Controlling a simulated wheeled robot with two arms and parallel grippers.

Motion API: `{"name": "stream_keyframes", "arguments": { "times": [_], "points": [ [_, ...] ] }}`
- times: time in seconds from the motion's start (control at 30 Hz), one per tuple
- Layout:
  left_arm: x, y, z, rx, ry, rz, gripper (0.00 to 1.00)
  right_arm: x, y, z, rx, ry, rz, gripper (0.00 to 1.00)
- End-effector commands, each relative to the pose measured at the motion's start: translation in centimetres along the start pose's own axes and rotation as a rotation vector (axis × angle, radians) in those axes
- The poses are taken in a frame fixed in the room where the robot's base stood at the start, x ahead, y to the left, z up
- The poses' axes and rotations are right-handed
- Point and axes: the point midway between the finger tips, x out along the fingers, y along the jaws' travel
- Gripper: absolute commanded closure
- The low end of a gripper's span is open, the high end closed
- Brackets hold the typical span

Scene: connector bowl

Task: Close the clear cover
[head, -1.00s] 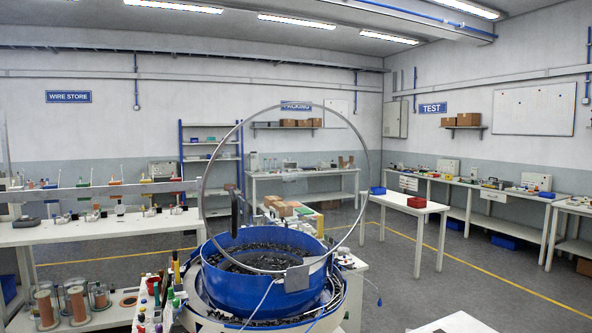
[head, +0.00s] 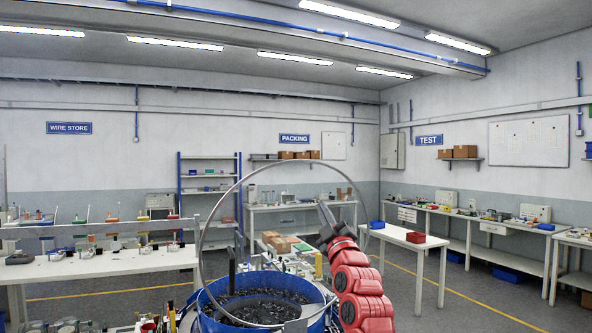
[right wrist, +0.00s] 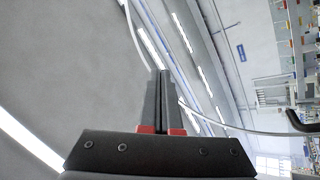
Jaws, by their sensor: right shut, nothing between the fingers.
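The clear cover (head: 290,163) is a round transparent disc with a thin metal rim. It stands raised, nearly upright, above the blue bowl (head: 213,318) in the lower middle of the head view. Black parts (head: 262,304) lie in the bowl, whose lower part is cut off. My right gripper (head: 323,208) is shut and empty, raised near the upper right part of the rim. In the right wrist view its fingertips (right wrist: 161,72) overlap the curved rim (right wrist: 225,126); whether they touch cannot be told. My left gripper is not in view.
A dark upright handle-like piece (head: 231,268) shows at the bowl's left. A cluttered white bench (head: 100,265) is at left. The floor at right is open.

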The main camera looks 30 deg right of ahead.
Motion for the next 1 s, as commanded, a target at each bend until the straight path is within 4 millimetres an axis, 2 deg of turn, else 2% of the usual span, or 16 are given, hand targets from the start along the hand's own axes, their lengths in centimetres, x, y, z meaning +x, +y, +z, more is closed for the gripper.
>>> {"name": "stream_keyframes", "arguments": {
  "times": [0.03, 0.1, 0.2, 0.33, 0.47, 0.57, 1.0],
  "points": [
    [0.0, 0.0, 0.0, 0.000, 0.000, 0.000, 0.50, 0.7, 2.6, -2.1, -0.096, 0.009, -0.043, 1.00],
    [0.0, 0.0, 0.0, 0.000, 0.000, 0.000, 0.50, 1.0, 4.3, -4.2, -0.230, 0.012, -0.123, 1.00],
    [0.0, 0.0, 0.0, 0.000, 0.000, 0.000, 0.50, 0.7, 5.6, -6.6, -0.403, 0.012, -0.232, 1.00],
    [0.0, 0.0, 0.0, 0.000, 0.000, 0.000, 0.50, -0.1, 6.2, -8.4, -0.563, 0.009, -0.332, 1.00],
    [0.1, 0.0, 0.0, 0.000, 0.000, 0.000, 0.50, -0.4, 6.2, -8.9, -0.632, 0.005, -0.381, 1.00],
    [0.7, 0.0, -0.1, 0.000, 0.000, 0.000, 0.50, 0.3, 5.9, -8.9, -0.638, 0.004, -0.392, 1.00],
    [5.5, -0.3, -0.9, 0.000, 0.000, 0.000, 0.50, 7.2, 3.7, -8.3, -0.636, 0.003, -0.388, 1.00]
  ]
}}
